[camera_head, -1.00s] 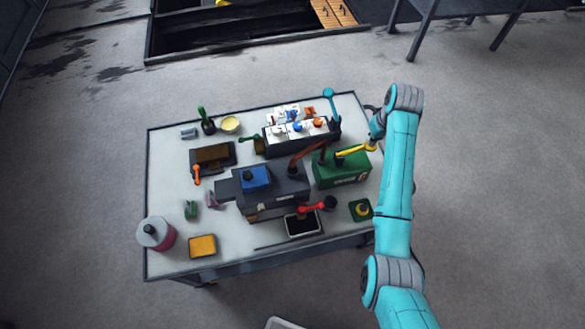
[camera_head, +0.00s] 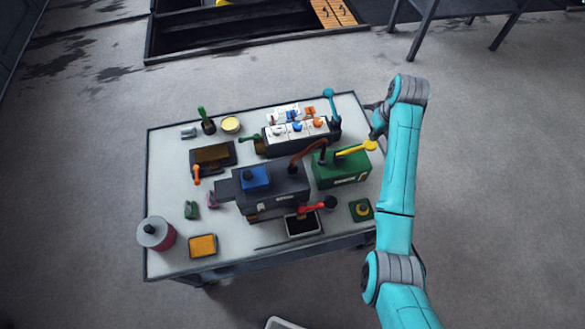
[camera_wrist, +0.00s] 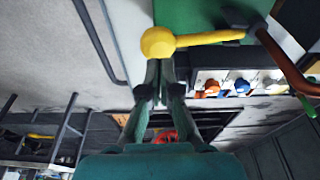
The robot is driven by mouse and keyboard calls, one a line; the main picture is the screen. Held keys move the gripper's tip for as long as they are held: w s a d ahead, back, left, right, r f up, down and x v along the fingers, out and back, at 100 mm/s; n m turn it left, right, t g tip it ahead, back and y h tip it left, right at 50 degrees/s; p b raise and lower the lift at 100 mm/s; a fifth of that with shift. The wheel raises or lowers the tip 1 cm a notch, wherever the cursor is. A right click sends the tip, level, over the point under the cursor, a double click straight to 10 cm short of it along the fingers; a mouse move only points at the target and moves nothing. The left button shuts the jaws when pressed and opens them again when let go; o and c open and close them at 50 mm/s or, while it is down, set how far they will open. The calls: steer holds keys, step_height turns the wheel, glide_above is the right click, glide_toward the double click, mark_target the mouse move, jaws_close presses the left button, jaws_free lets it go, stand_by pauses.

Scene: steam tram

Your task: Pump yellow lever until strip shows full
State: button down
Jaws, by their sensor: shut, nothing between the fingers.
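The yellow lever (camera_head: 352,151) sticks out to the right from the top of a green box (camera_head: 340,172) on the cart, with a round yellow knob at its end. A small pale mark shows on the box's front, but whether it is the strip, and its reading, I cannot tell. In the wrist view the yellow lever (camera_wrist: 205,39) and its ball knob lie just beyond my gripper (camera_wrist: 161,66). My fingers are shut and empty, their tips at the knob's edge; contact is unclear. In the head view my gripper (camera_head: 378,128) is beside the knob, partly hidden by my arm.
A dark machine with a blue block (camera_head: 256,177) and a brown-red handle stands left of the green box. A switch panel (camera_head: 298,132) is behind it. A red lever (camera_head: 317,207) and a green pad with a yellow button (camera_head: 361,209) are in front. Floor right of the cart is clear.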

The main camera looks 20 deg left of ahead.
mark_target(372, 144)
steer(key=shift+f, duration=3.15)
steer(key=shift+r, duration=3.15)
steer(key=shift+f, duration=0.1)
stand_by(2.6)
